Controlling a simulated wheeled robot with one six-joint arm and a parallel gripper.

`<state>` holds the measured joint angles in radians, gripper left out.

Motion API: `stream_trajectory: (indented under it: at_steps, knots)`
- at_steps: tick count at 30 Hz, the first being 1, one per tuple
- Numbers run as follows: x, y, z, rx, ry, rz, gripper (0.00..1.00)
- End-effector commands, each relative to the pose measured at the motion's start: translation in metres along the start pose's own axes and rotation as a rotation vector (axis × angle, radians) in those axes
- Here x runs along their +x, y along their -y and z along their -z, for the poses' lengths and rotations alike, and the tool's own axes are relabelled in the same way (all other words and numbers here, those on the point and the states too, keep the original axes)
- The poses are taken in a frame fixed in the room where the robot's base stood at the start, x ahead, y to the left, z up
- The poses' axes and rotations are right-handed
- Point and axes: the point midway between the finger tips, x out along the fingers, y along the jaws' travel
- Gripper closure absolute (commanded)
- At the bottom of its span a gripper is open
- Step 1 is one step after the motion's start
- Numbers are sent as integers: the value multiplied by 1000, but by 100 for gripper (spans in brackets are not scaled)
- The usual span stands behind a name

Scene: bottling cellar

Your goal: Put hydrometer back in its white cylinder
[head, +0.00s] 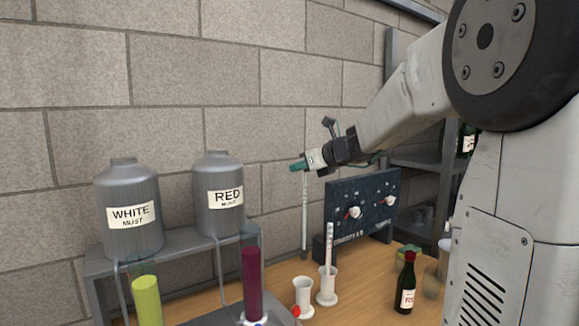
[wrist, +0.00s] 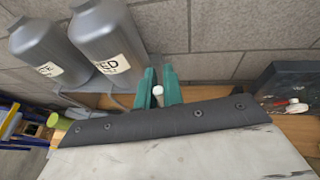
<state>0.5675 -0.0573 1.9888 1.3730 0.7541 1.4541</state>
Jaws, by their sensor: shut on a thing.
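My gripper (head: 298,166) has teal fingertips and is shut on the top of the hydrometer (head: 305,215), a thin pale rod hanging upright below it. In the wrist view the hydrometer's white top (wrist: 158,91) shows between the two fingers of my gripper (wrist: 160,86). A white cylinder (head: 303,297) with a wide foot stands on the bench, with nothing seen sticking out of it. The hydrometer's lower end appears above its mouth, apart from it; depth is hard to judge. A second white cylinder (head: 327,288) beside it holds another upright white rod (head: 329,245).
Tall glass jars of yellow-green (head: 148,298) and dark red (head: 252,283) liquid stand at front left. Two grey must tanks (head: 128,240) (head: 219,222) sit on a rack. A dark control panel (head: 343,219) is behind the cylinders. A dark bottle (head: 405,285) stands right.

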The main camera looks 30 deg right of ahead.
Motion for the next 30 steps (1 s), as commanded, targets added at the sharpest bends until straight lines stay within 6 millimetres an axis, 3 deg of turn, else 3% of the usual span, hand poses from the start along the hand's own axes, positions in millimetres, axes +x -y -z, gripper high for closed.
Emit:
stream_trajectory:
  at_steps: [18, 30]
  knots:
    - [13, 0, 30, 0, -1, -1, 100]
    - [14, 0, 35, 0, 0, 0, 100]
